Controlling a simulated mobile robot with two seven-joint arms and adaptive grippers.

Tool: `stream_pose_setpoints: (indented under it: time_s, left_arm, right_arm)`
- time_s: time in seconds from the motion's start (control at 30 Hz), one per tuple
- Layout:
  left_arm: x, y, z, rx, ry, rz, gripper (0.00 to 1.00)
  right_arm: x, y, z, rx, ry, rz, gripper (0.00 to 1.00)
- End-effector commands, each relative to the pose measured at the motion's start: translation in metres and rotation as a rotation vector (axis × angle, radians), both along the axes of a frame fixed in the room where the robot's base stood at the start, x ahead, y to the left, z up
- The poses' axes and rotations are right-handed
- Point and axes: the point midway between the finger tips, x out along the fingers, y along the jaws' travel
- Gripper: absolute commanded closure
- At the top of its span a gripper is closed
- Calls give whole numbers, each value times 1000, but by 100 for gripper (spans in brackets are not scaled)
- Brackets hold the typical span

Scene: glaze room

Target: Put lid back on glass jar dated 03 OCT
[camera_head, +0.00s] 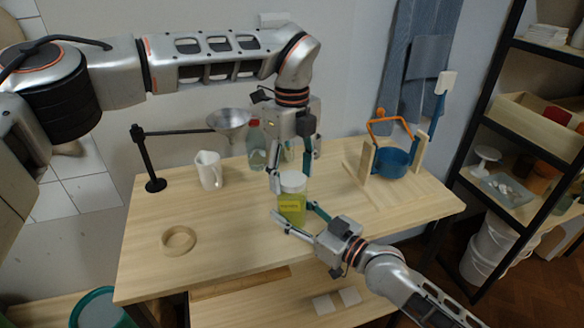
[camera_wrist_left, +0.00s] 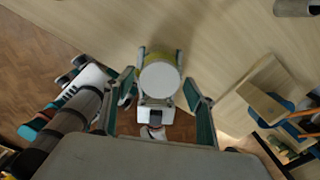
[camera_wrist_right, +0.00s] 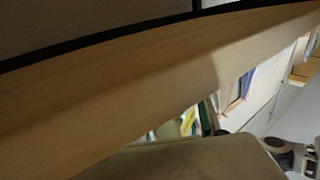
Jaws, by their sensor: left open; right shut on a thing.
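The glass jar (camera_head: 291,212) stands on the wooden table, with yellow-green contents and a yellow label whose date I cannot read. A white round lid (camera_head: 293,181) sits on top of its mouth; whether it is fully seated I cannot tell. In the left wrist view the lid (camera_wrist_left: 160,80) shows from above. My left gripper (camera_head: 291,176) points down over the jar, open, with its fingers apart on both sides of the lid. My right gripper (camera_head: 293,209) is shut on the jar body from the front right. The right wrist view does not clearly show the jar.
A white pitcher (camera_head: 208,170), a funnel (camera_head: 228,120) on a black stand and a bottle (camera_head: 256,147) stand behind on the left. A wooden ring (camera_head: 178,240) lies front left. A blue pot (camera_head: 392,163) in a wooden frame stands right. The front middle of the table is clear.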

Motion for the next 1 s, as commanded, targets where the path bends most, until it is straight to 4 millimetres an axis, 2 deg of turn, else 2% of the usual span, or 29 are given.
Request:
stream_pose_setpoints:
  time_s: [0.13,0.2,0.3,0.47,0.57,1.0]
  left_arm:
    - [0,0,0,0,0,0,44]
    - [0,0,0,0,0,0,63]
    - [0,0,0,0,0,0,84]
    - [0,0,0,0,0,-17,85]
    - [0,0,0,0,0,-105,85]
    - [0,0,0,2,1,-881,85]
  right_arm:
    - [0,0,-1,-1,1,0,100]
    - [0,0,-1,-1,1,0,100]
    - [0,0,-1,-1,1,0,100]
    - [0,0,-1,-1,1,0,100]
    - [0,0,-1,-1,1,0,100]
    - [0,0,-1,-1,1,0,100]
